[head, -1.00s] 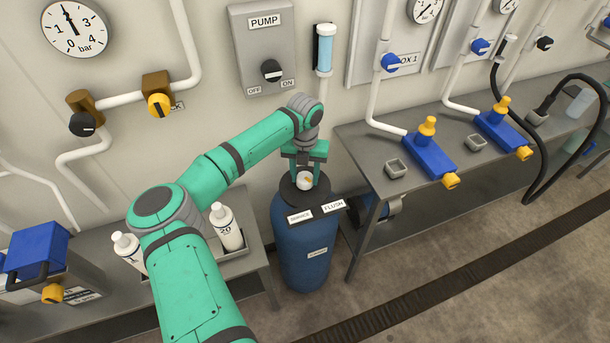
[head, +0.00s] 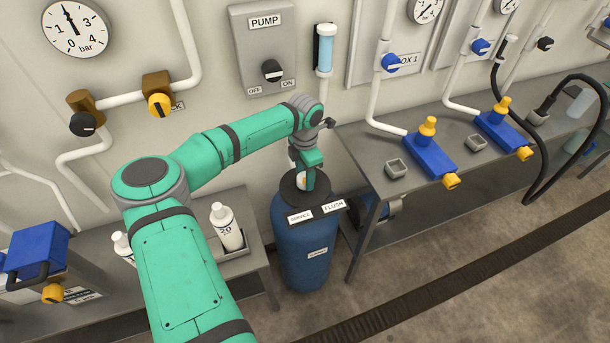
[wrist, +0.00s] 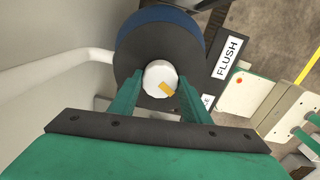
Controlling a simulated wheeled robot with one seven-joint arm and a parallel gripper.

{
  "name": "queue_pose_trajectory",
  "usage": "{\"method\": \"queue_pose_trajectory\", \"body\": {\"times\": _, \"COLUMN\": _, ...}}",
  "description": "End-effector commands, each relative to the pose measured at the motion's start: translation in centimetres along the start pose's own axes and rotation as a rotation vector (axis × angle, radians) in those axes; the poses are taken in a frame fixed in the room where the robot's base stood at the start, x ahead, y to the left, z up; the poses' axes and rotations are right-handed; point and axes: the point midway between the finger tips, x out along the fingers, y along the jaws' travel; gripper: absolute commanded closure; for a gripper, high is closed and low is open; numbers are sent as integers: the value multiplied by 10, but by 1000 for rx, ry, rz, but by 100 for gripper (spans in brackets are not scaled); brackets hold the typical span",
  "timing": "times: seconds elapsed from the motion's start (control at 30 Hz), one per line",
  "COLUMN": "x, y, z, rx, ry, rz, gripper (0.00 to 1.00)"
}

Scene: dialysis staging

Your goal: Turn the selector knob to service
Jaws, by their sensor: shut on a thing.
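The selector knob (wrist: 158,74) is a round white knob with an orange pointer mark, on the dark top of a blue tank (head: 303,245). My gripper (wrist: 160,86) is shut on the knob, with one finger on each side of it. In the wrist view the pointer mark faces lower right, nearer the SERVICE side than FLUSH. In the head view my gripper (head: 307,183) stands over the tank top and hides most of the knob. The SERVICE label (head: 300,217) and FLUSH label (head: 333,206) sit at the tank's front edge; in the wrist view SERVICE is mostly hidden.
A steel bench (head: 370,171) with blue-and-yellow fittings stands close on the right. A lower bench with white bottles (head: 226,227) in a tray stands on the left. The wall behind carries pipes and a pump switch panel (head: 263,45). Open floor lies in front.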

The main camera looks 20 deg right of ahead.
Motion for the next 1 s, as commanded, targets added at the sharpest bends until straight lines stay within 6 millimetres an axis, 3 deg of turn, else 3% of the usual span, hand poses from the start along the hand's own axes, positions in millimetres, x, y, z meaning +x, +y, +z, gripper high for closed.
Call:
{"method": "queue_pose_trajectory", "body": {"times": 0.4, "x": -1, "y": 0, "z": 2, "rx": 231, "ry": -2, "rz": 2, "gripper": 79}}
{"method": "queue_pose_trajectory", "body": {"times": 1.0, "x": -1, "y": 0, "z": 2, "rx": 280, "ry": -4, "rz": 1, "gripper": 79}}
